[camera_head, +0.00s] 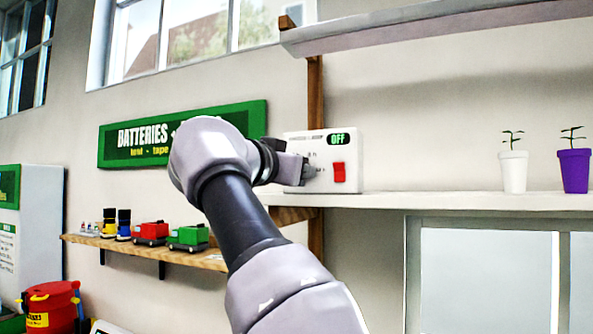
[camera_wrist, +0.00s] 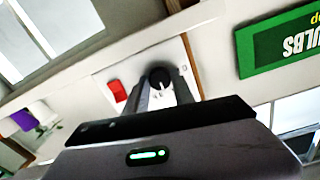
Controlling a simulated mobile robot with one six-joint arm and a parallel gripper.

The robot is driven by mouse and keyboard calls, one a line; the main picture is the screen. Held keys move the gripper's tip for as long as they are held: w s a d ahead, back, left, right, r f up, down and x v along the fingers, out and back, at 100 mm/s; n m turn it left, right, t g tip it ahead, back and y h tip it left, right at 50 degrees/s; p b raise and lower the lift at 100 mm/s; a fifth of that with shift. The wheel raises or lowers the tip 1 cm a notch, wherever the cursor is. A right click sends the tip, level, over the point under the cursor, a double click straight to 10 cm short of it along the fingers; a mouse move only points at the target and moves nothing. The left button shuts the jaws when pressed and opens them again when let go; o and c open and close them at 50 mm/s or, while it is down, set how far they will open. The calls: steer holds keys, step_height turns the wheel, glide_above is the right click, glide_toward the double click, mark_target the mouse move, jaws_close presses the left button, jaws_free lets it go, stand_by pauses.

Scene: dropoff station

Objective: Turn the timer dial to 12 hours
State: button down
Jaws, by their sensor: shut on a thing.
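The timer box (camera_head: 304,145) is white and stands on the shelf against the wall, with a green "OFF" display (camera_head: 338,139) and a red switch (camera_head: 339,172). In the head view, my gripper (camera_head: 308,172) is at the left part of its front and hides the dial. In the wrist view, the black round dial (camera_wrist: 160,78) with a pale pointer mark sits between the fingertips of my gripper (camera_wrist: 160,86), which is shut on it. The red switch (camera_wrist: 117,93) also shows there, left of the dial. The dial's markings are too small to read.
A white pot (camera_head: 513,172) and a purple pot (camera_head: 574,171) with seedlings stand on the same shelf (camera_head: 430,202), well to the right. A lower wooden shelf (camera_head: 110,245) holds toy-like items. Another shelf (camera_head: 430,25) hangs above the box.

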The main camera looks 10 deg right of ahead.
steer(key=shift+r, duration=0.15)
steer(key=c, duration=1.1)
jaws_free()
steer(key=shift+o, duration=0.2)
steer(key=v, duration=1.7)
steer(key=shift+s+b, duration=0.2)
steer(key=shift+b, duration=0.15)
steer(key=shift+a, duration=0.15)
